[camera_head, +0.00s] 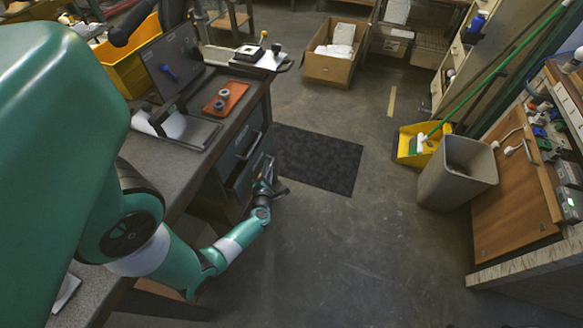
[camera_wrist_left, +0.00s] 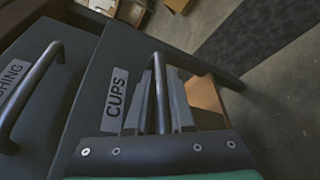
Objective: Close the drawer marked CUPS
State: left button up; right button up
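The drawer marked CUPS (camera_wrist_left: 93,112) shows its dark front and grey label in the left wrist view. Its bar handle (camera_wrist_left: 157,70) stands out from the front. My left gripper (camera_wrist_left: 163,85) is at this handle, with a finger on each side of the bar; I cannot tell whether they press on it. In the head view my left gripper (camera_head: 268,186) is low at the front of the dark drawer unit (camera_head: 232,160) under the bench. The drawer seems to stand out from the unit, but the arm partly hides it. My right gripper is not in view.
A second drawer with a bar handle (camera_wrist_left: 35,90) and a label ending in "SHING" is beside it. The bench top (camera_head: 205,150) holds an orange tray (camera_head: 226,97). A dark mat (camera_head: 318,158) lies on the floor. The floor in front of the drawers is clear.

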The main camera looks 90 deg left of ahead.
pick_arm(q)
grip_shut()
dwell(1.1)
